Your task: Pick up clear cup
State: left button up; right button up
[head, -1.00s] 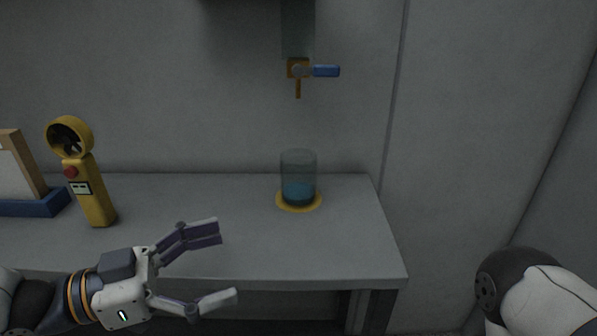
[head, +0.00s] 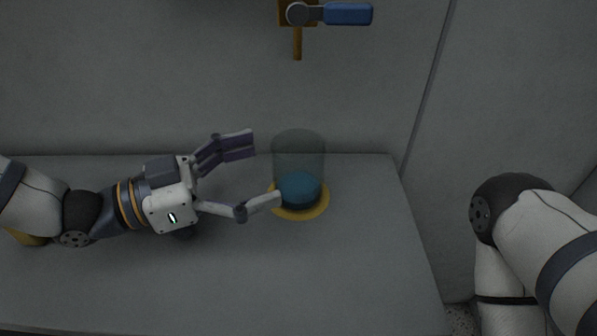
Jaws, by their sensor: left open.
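The clear cup (head: 299,158) stands upright on a round yellow coaster (head: 312,211) on the grey table, with blue liquid in its lower part. My left gripper (head: 260,172) is open and empty, just left of the cup, its fingers pointing right toward it. The nearer fingertip overlaps the cup's lower left edge in the picture; I cannot tell whether it touches. The cup is not between the fingers. My right gripper is out of the picture; only my right arm shows at the right.
A tap with a blue handle (head: 347,14) is on the wall above the cup. A yellow thing (head: 28,240) is mostly hidden behind my left arm. The grey table (head: 330,275) is clear in front of the cup and ends to its right.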

aim_at(321, 144)
pick_arm(q)
jog(key=x, duration=0.7)
jog(key=shift+w+a+r, duration=0.2)
jog(key=shift+w, duration=0.2)
jog(key=c, duration=1.4)
